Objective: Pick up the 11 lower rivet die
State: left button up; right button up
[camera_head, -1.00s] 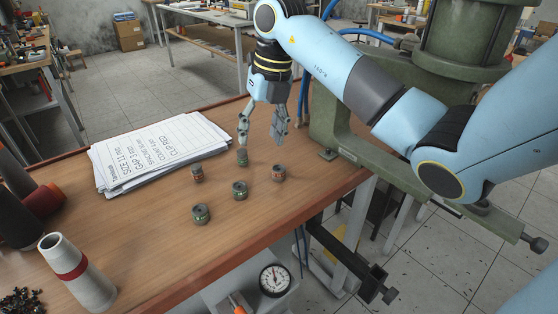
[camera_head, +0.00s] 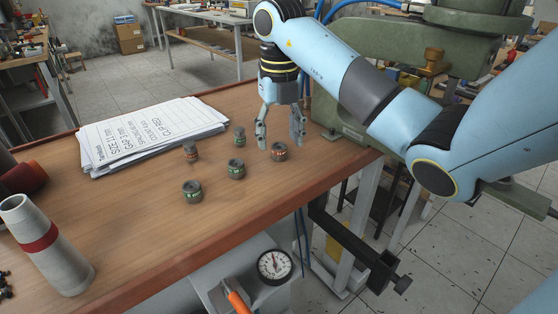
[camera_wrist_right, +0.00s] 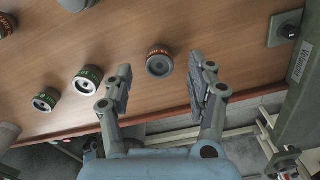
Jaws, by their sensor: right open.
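Several small grey dies with coloured bands stand on the wooden bench. Two have orange bands: one at the right (camera_head: 280,152) and one near the papers (camera_head: 191,153). Three have green bands: a back one (camera_head: 239,138), a middle one (camera_head: 236,170) and a front one (camera_head: 192,192). Their markings are too small to read, so I cannot tell which is the 11 lower. My right gripper (camera_head: 280,140) is open and empty, close to the right orange-banded die. In the right wrist view this die (camera_wrist_right: 159,63) lies ahead, between the lines of the two fingers. My left gripper is out of view.
A stack of printed papers (camera_head: 150,137) lies at the back left. A grey cone with a red band (camera_head: 42,245) stands front left. A green machine frame (camera_head: 395,95) stands beyond the bench's right edge. A pressure gauge (camera_head: 275,265) sits below the front edge.

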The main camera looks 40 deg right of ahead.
notch_tip(320, 180, down, 3)
jog(key=shift+r, duration=0.1)
grip_shut()
dwell(0.3)
jog(key=shift+r, duration=0.1)
